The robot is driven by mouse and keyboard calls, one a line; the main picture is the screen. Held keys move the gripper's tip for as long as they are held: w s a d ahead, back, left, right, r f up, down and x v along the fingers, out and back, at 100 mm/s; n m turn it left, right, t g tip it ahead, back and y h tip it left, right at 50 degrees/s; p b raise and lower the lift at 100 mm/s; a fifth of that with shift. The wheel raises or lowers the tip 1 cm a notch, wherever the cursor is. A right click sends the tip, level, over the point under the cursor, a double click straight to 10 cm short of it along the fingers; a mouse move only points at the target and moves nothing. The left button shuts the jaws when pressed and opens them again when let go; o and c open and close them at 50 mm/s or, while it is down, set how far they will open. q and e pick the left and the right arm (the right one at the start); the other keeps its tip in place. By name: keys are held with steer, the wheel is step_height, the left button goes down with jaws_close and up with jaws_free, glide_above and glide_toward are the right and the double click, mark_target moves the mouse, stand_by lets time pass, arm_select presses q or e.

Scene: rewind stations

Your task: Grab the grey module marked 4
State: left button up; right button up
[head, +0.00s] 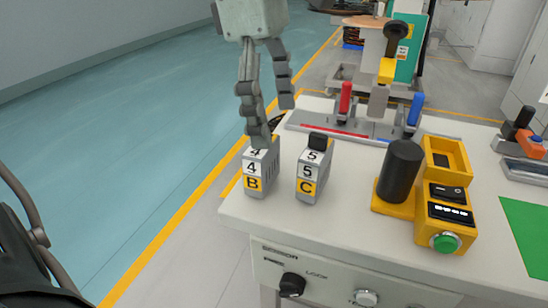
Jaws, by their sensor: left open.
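The grey module marked 4 (254,172) stands upright at the left corner of the white bench, with white 4 labels and a yellow B label on its front. My left gripper (274,122) comes down from above with its fingers apart. One finger reaches down to the module's top and hides part of the top and its upper 4 label. The other finger is behind and to the right, higher in the picture. I cannot tell whether the near finger touches the module. Nothing is held between the fingers. My right gripper is not in view.
A similar grey module marked 5 and C (309,172) stands close to the right. Further right are a black cylinder (400,171) on a yellow base and a yellow box with a green button (445,219). A fixture with red and blue handles (350,132) is behind.

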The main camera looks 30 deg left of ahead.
mark_target(261, 152)
arm_select(q)
steer(key=shift+s+a+r+y, duration=0.2)
steer(key=shift+s+a+y, duration=0.1)
steer(key=shift+a+y, duration=0.35)
steer(key=shift+s+a+f+m+y, duration=0.1)
steer(key=shift+m+y, duration=0.2)
steer(key=shift+y, duration=0.05)
step_height(261, 152, down, 6)
steer(key=shift+s+f, duration=0.1)
steer(key=shift+f, duration=0.55)
steer(key=c, duration=1.3)
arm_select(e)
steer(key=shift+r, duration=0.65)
arm_select(q)
steer(key=shift+c, duration=0.2)
